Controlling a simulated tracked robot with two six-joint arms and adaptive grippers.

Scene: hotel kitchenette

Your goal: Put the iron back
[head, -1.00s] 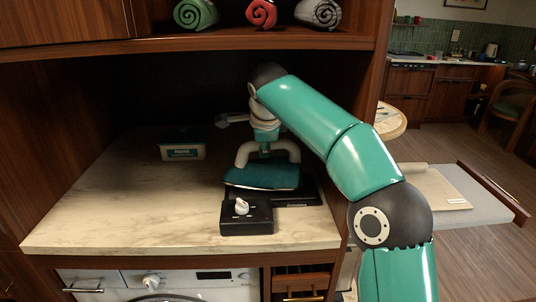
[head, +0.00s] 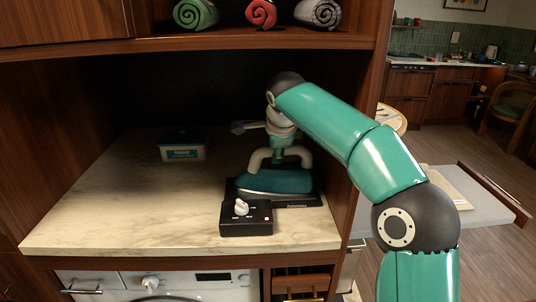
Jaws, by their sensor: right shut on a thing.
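The teal iron (head: 274,182) is in the niche, over a flat black plate (head: 306,201) with a small label on its front edge. Its pale soleplate edge shows low over the plate; I cannot tell whether it rests on it. My right gripper (head: 280,160) comes down from above with its cream fingers spread around the top of the iron and is shut on it. The fingers partly hide the iron's handle. My left gripper is not in view.
A black box with a white knob (head: 246,218) stands just in front of the plate. A small teal-and-white tub (head: 184,151) is at the back left. The marble counter (head: 120,205) is clear at left. The niche's right wall and the shelf with rolled towels (head: 262,13) bound the space.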

